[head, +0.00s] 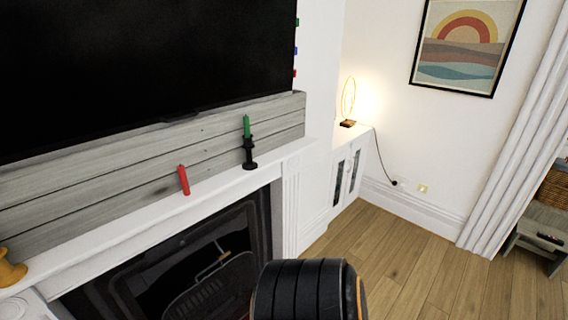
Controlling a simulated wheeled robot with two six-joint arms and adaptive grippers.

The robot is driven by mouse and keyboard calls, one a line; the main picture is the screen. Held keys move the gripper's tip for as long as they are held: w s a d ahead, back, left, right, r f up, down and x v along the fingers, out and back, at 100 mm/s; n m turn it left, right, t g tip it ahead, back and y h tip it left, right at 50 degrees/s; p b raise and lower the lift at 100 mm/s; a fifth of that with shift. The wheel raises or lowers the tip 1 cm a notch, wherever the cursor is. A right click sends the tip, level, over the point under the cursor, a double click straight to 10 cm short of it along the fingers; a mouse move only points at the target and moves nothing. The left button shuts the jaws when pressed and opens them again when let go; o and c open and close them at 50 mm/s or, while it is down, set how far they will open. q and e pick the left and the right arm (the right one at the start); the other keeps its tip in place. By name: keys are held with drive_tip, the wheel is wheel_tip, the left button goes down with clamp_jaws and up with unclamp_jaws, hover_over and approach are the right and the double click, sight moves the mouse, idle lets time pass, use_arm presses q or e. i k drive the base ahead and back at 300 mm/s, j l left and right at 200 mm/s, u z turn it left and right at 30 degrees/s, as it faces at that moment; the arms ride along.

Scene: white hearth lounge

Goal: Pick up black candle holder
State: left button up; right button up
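The black candle holder (250,160) stands upright on the white mantel shelf (130,226), towards its right end. A green candle (246,127) stands upright in it. Neither of my grippers is in view, and nothing of mine touches the holder. A thick black part with an orange edge at the bottom centre looks like one of my arm links.
A red candle (184,180) stands on the mantel left of the holder. A yellow object (10,270) is at the far left end. A large black screen (150,65) hangs above. The fireplace (180,275) is below. A lit lamp (348,105) stands on a white cabinet. Wooden floor (400,250) at right is clear.

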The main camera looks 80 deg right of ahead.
sight(247, 144)
drive_tip(key=z, duration=0.4)
drive_tip(key=k+z, duration=0.1)
drive_tip(key=z, duration=0.35)
drive_tip(key=l+z, duration=0.1)
drive_tip(key=z, duration=0.7)
drive_tip(key=k+l+z, duration=0.1)
drive_tip(key=z, duration=0.35)
drive_tip(key=i+l+u, duration=0.35)
drive_tip(key=i+l, duration=0.2)
drive_tip(key=i+l+u, duration=0.35)
drive_tip(key=l, duration=0.4)
drive_tip(key=i+l+u, duration=0.15)
drive_tip(key=i+l, duration=0.15)
drive_tip(key=i+l+u, duration=0.2)
drive_tip(key=l, duration=0.3)
drive_tip(key=j+z, duration=0.1)
drive_tip(key=z, duration=0.4)
drive_tip(key=j+z, duration=0.2)
drive_tip(key=j, duration=0.3)
drive_tip(key=k+j+z, duration=0.15)
drive_tip(key=j, duration=0.35)
drive_tip(key=j+z, duration=0.2)
drive_tip(key=j, duration=0.3)
drive_tip(key=k+j+z, duration=0.2)
drive_tip(key=j, duration=0.25)
drive_tip(key=i+j, duration=0.1)
drive_tip(key=j+z, duration=0.05)
drive_tip(key=j, duration=0.05)
